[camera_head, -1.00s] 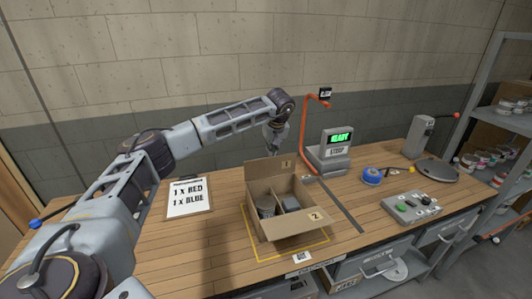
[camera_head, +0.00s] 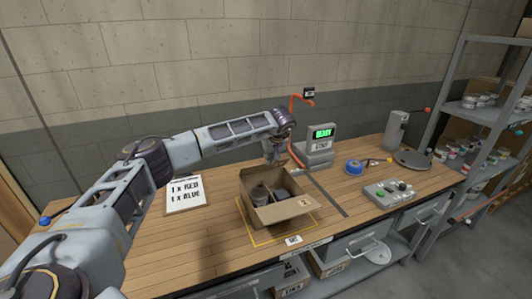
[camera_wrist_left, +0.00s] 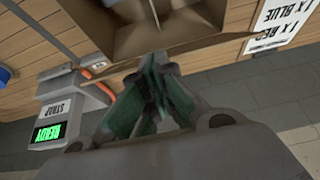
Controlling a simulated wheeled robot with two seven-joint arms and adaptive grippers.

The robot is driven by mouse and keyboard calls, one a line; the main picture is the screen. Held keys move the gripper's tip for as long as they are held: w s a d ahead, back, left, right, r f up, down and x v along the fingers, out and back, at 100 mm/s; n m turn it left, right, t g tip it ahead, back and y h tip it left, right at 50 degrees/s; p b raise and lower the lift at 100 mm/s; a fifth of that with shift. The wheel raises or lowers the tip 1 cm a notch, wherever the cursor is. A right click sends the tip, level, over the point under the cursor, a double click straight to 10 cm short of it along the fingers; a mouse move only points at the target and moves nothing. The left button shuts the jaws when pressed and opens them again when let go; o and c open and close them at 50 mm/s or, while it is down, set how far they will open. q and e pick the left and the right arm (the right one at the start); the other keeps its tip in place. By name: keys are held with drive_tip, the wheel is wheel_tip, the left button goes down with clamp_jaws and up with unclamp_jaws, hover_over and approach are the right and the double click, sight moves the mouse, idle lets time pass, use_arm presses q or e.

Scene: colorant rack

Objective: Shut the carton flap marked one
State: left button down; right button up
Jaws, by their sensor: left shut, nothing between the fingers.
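The open carton (camera_head: 252,213) stands on the bench, with a divider and grey contents inside. Its flap marked 2 (camera_head: 285,212) sticks outward at the front. The flap at the back edge (camera_head: 255,179) looks low and foreshortened; I cannot read its mark or tell its exact angle. My left gripper (camera_head: 273,160) is shut and empty, fingers down, just behind the carton's back edge. In the left wrist view the shut fingertips (camera_wrist_left: 155,80) point at the carton (camera_wrist_left: 120,22), close to a brown cardboard edge; contact is unclear. My right gripper is out of view.
An order sheet (camera_head: 184,194) lies left of the carton. A button box (camera_head: 388,192) and blue tape roll (camera_head: 353,167) are farther right.

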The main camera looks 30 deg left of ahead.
use_arm(q)
drive_tip(key=s+d+f+t+y+b, duration=0.1)
drive_tip(key=d+f+b, duration=0.1)
drive_tip(key=f, duration=0.2)
drive_tip(key=s+d+f+y+b, duration=0.1)
drive_tip(key=s+d+f+b, duration=0.1)
drive_tip(key=f, duration=0.3)
drive_tip(key=shift+s+d+t+b, duration=0.25)
drive_tip(key=shift+d+t+b, duration=0.15)
drive_tip(key=shift+b, duration=0.35)
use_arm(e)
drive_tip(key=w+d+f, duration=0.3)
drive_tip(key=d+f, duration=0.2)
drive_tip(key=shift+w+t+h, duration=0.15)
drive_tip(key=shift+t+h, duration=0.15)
